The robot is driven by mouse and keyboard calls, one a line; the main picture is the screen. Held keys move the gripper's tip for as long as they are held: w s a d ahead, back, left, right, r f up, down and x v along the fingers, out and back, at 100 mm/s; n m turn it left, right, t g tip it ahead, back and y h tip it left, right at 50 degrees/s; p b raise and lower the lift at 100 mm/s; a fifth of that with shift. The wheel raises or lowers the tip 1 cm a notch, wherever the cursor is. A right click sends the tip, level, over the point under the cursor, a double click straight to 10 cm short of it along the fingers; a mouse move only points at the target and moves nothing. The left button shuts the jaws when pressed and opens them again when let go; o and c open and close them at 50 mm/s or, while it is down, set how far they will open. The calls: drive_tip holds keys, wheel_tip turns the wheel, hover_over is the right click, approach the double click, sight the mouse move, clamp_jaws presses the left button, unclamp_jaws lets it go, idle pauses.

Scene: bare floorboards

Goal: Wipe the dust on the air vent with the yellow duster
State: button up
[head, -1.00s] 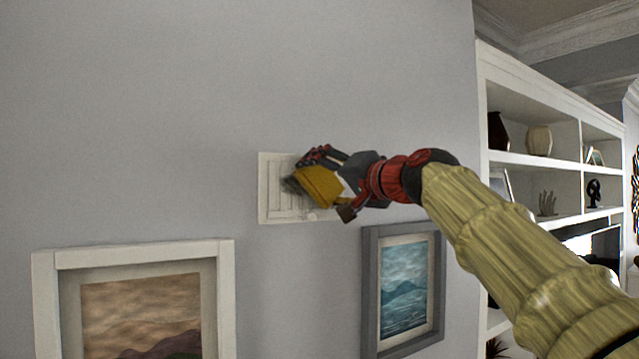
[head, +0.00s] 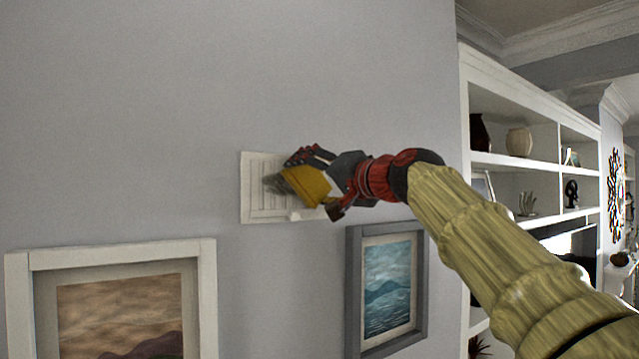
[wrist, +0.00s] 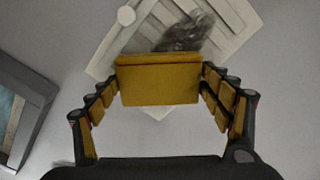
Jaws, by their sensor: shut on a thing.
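The white slatted air vent (head: 253,202) is on the grey wall, left of my gripper. It also shows tilted at the top of the wrist view (wrist: 112,58). The yellow duster (head: 306,186) is a block held between my fingers, in front of the vent's right part; in the wrist view the duster (wrist: 158,84) spans both fingertips. My gripper (head: 318,182) is shut on it. A grey, fuzzy dust patch (wrist: 184,34) shows on the vent just beyond the duster's edge. I cannot tell whether the duster touches the vent.
A white-framed picture (head: 208,290) hangs below left of the vent. A grey-framed seascape (head: 354,290) hangs just below my gripper; its frame is at the wrist view's left (wrist: 40,92). White shelves (head: 500,160) with vases stand at right. The wall above is bare.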

sight(263, 181)
drive_tip(key=shift+s+a+p, duration=0.2)
drive_tip(key=shift+s+a, duration=0.75)
drive_tip(key=shift+a, duration=0.3)
drive_tip(key=shift+s+a+p, duration=0.2)
drive_tip(key=shift+s+a, duration=0.8)
drive_tip(key=shift+a, duration=0.3)
drive_tip(key=shift+s+a+p, duration=0.2)
drive_tip(key=shift+s+a, duration=0.75)
drive_tip(key=shift+a, duration=0.3)
drive_tip(key=shift+b+v, duration=1.5)
drive_tip(key=shift+v, duration=1.5)
drive_tip(key=b+v, duration=0.1)
drive_tip(key=v, duration=0.2)
